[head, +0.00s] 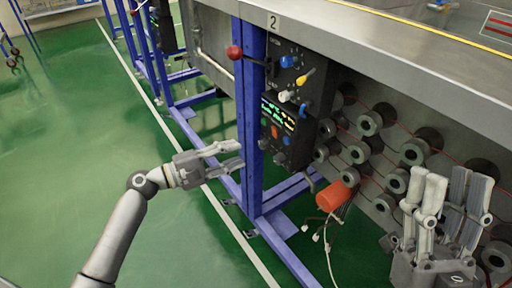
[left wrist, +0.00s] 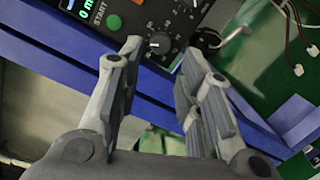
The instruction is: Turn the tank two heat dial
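The tank-two control panel (head: 283,118) is a black box on the blue post under a "2" label (head: 273,22). It has lit displays and knobs. In the left wrist view, a dark round dial (left wrist: 158,42) with a light pointer and scale marks sits on its face, beside a green START button (left wrist: 113,23). I cannot read which knob is the heat dial. My left gripper (head: 241,156) is open and empty, left of the panel and apart from it; its fingers (left wrist: 162,62) point towards the dial. My right gripper (head: 448,190) is open and empty at the lower right.
Above the panel are blue, yellow and white knobs (head: 305,77) and a red ball handle (head: 234,52). The blue post (head: 250,120) stands between my left gripper and the panel. Green floor is open at left.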

